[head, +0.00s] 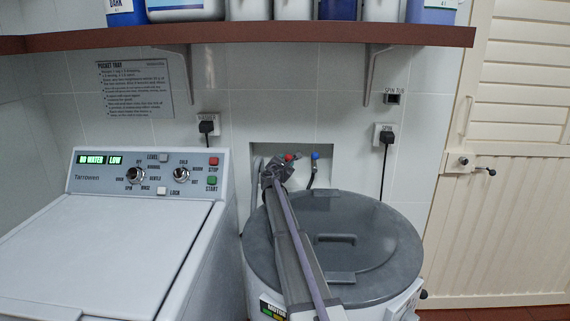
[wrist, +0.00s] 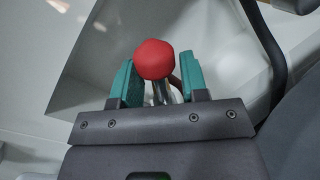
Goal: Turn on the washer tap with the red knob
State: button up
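The red knob (head: 289,157) is on a tap in the wall recess (head: 262,150) behind the grey-lidded tub. In the wrist view the red knob (wrist: 154,59) sits between and slightly beyond the tips of my gripper (wrist: 158,82), with a metal stem below it. The two teal fingers stand apart, one on each side. A gap shows on the left; on the right the finger is very close, and I cannot tell whether it touches. In the head view my gripper (head: 275,170) reaches the recess and hides part of the tap. A blue knob (head: 315,155) is to the right.
A white washer (head: 110,245) stands at left; its display reads NO WATER, LOW. A tub with a grey lid (head: 375,250) lies under my arm. A brown shelf (head: 270,38) with bottles hangs above. A dark hose (wrist: 262,45) runs right of my gripper.

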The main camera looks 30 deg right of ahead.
grip_shut()
jog(key=shift+a, duration=0.1)
dwell(0.3)
jog(key=n, duration=0.2)
jog(key=n+b, duration=0.1)
jog(key=shift+w+a+r+n+t, duration=0.2)
jog(key=shift+w+a+n+t, duration=0.1)
jog(key=shift+a+t, duration=0.1)
jog(key=shift+w+a+r+n+t+b, duration=0.15)
jog(key=shift+a+n+t+b, duration=0.1)
jog(key=shift+n, duration=0.8)
jog(key=shift+w+a+n+t+b, duration=0.1)
jog(key=shift+a+n+t+b, duration=0.15)
jog(key=shift+n, duration=0.8)
jog(key=shift+h, duration=0.3)
jog(key=shift+o, duration=1.7)
grip_release()
